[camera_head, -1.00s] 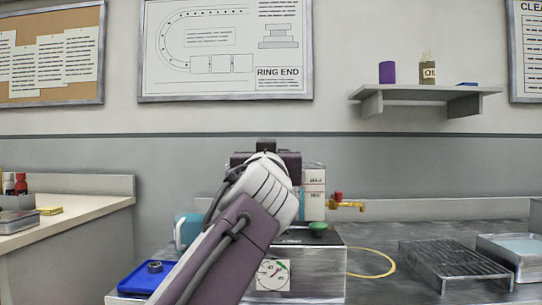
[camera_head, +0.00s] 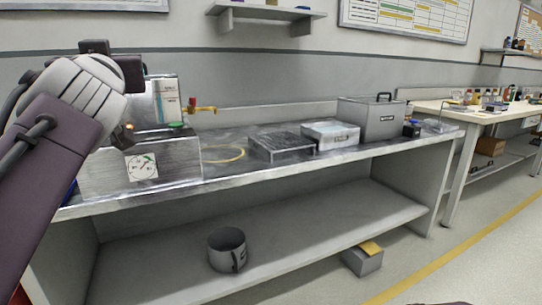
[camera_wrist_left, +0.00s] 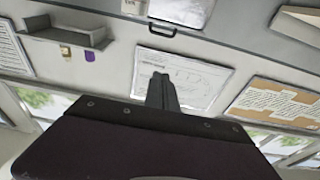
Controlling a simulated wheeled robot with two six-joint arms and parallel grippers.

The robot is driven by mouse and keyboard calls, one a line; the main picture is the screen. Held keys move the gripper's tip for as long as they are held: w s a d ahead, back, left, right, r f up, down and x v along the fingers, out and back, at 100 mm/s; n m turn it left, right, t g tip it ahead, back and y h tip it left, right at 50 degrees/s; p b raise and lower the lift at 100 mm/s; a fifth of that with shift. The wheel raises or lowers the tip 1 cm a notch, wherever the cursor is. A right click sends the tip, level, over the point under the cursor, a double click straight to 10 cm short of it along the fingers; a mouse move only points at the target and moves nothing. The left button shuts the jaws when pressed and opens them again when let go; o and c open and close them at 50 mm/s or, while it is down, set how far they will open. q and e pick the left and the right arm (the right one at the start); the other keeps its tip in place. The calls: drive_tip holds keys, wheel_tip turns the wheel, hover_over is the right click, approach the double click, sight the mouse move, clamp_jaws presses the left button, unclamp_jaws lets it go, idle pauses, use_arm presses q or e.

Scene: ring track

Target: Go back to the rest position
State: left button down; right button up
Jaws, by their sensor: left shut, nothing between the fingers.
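My left arm rises from the lower left of the head view, bent up in front of the steel bench. The fingers of its gripper are hidden behind the wrist there. In the left wrist view my left gripper (camera_wrist_left: 161,80) is shut and empty, with its fingers together against the wall. My right gripper is not in view.
The steel bench (camera_head: 225,172) holds a box with a dial (camera_head: 142,167), a black rack (camera_head: 280,146), a light tray (camera_head: 331,134) and a lidded metal box (camera_head: 371,118).

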use_arm(q)
drive_tip(key=w+f+m+g+h+p, duration=0.1)
drive_tip(key=w+f+g+h+p, duration=0.15)
drive_tip(key=w+f+p, duration=0.4)
drive_tip(key=d+f+m+g+h+p, duration=0.25)
drive_tip(key=f+g+p, duration=0.3)
drive_tip(key=f, duration=1.55)
drive_tip(key=s+d+f+g+h+p, duration=0.15)
drive_tip(key=s+d+f+g, duration=0.3)
drive_tip(key=s+f, duration=0.75)
drive_tip(key=s+d+f+g+h, duration=0.25)
drive_tip(key=s+f+g, duration=0.25)
drive_tip(key=s+f, duration=0.65)
wheel_tip(320, 180, up, 38)
drive_tip(key=m+p, duration=0.1)
drive_tip(key=p, duration=3.6)
drive_tip(key=shift+w+d+t+p, duration=0.15)
drive_tip(key=shift+w+t+p, duration=0.2)
drive_tip(key=shift+w, duration=0.1)
